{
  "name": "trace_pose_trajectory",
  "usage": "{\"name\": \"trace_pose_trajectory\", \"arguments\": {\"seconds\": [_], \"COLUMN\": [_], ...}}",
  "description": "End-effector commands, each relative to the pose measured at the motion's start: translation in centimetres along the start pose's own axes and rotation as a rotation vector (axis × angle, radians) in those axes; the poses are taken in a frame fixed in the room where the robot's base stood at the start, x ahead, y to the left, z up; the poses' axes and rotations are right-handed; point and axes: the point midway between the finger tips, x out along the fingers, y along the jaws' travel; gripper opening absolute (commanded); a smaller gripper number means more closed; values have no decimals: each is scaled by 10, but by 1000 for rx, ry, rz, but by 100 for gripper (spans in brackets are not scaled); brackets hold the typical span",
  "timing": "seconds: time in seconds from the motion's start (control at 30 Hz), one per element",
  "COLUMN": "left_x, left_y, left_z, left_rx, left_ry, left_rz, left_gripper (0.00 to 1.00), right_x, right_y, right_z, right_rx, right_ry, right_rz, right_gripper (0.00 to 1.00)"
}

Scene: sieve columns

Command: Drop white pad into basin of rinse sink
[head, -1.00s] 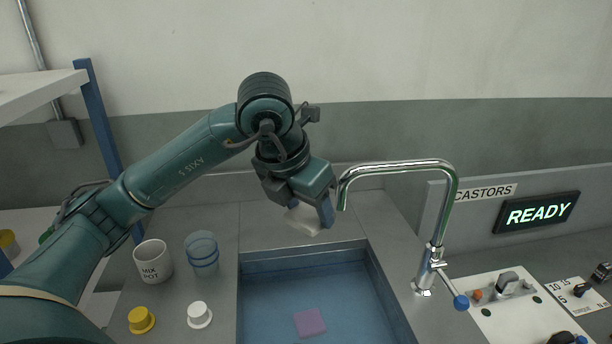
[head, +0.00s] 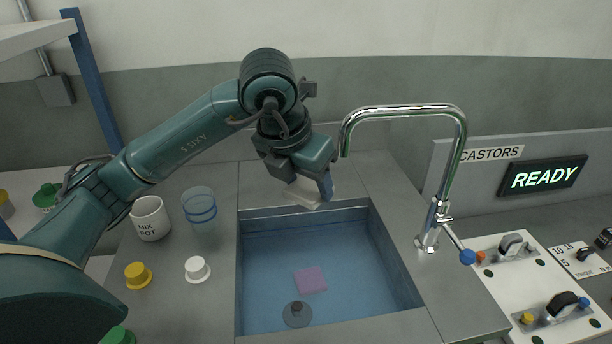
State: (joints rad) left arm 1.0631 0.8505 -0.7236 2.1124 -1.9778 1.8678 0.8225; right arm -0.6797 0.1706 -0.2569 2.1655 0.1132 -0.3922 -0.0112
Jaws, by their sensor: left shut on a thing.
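My left gripper (head: 308,188) is shut on the white pad (head: 300,194) and holds it above the back edge of the sink. The pad is partly hidden by the gripper's fingers. The rinse sink is a blue rectangular basin (head: 340,255) set in the grey counter. A pink pad (head: 310,280) lies on its floor, behind a round grey drain (head: 297,314). My right gripper does not show.
A chrome tap (head: 440,150) arches over the basin's right side. The mix pot (head: 150,220), a clear blue-banded cup (head: 200,208), a yellow cap (head: 138,275) and a white cap (head: 197,270) stand left of the basin. A control panel (head: 510,262) lies at right.

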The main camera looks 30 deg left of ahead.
Motion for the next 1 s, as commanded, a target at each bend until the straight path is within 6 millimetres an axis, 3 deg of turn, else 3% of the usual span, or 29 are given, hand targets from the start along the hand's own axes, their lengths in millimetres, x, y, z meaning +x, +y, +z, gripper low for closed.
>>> {"name": "trace_pose_trajectory", "arguments": {"seconds": [0.07, 0.1, 0.37, 0.73, 1.0], "left_x": [0, 0, -1, -10, -66], "left_y": [0, 0, 0, 0, 0], "left_z": [0, 0, 0, 1, 2], "left_rx": [0, 0, 0, 1, 2], "left_ry": [0, 0, 0, -3, -7], "left_rz": [0, 0, 0, -2, 0], "left_gripper": [36, 60, 81, 82, 82], "right_x": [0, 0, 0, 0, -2], "right_y": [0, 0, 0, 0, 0], "right_z": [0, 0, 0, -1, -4], "right_rx": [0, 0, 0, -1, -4], "right_ry": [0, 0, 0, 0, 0], "right_rz": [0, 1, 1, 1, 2], "right_gripper": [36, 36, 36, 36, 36]}}
